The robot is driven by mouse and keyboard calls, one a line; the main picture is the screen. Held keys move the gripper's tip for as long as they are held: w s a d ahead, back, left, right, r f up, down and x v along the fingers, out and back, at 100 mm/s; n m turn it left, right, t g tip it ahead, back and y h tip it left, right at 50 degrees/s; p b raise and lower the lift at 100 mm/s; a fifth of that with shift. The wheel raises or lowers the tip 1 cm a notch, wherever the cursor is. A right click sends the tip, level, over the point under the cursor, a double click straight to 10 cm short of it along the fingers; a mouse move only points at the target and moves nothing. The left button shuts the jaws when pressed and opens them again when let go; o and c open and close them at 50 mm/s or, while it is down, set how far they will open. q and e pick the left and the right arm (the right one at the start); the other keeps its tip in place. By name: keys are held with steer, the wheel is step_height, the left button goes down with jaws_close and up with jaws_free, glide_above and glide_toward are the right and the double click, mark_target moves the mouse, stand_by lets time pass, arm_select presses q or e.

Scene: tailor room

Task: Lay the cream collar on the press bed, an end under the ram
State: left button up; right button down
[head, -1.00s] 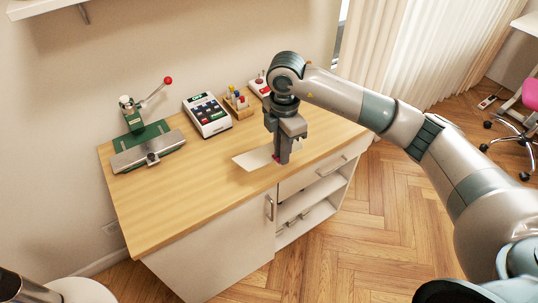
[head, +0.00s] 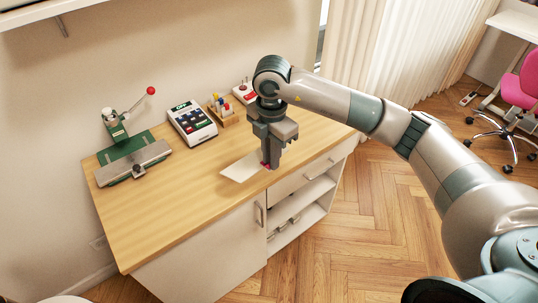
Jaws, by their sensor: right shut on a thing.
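The cream collar (head: 239,168) is a flat pale strip at the front of the wooden bench top, and I cannot tell whether it touches the wood. My right gripper (head: 268,163) points down and is shut on its right end. A small pink patch shows at the fingertips. The press (head: 115,128) stands at the back left, apart from the collar, with a green base and a raised lever with a red knob. A grey metal bed or plate (head: 118,170) lies at its front. The ram is too small to make out. My left gripper is not in view.
On the bench (head: 170,215), a keypad device (head: 192,123) and a small wooden holder (head: 223,113) with coloured tools stand along the back. A red-topped box (head: 243,92) is behind my arm. The bench top between press and collar is clear.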

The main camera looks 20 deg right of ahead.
steer(key=n, duration=0.4)
steer(key=s+r+n, duration=0.1)
steer(key=n, duration=0.1)
steer(key=shift+a+n, duration=0.1)
steer(key=shift+n, duration=0.3)
steer(key=s+r+m, duration=0.1)
steer(key=s+m, duration=0.3)
steer(key=m, duration=1)
steer(key=s+r+m, duration=0.2)
steer(key=s+m, duration=0.3)
steer(key=m, duration=0.9)
steer(key=shift+s+r+m, duration=0.25)
steer(key=shift+s+m, duration=0.05)
steer(key=shift+m, duration=0.1)
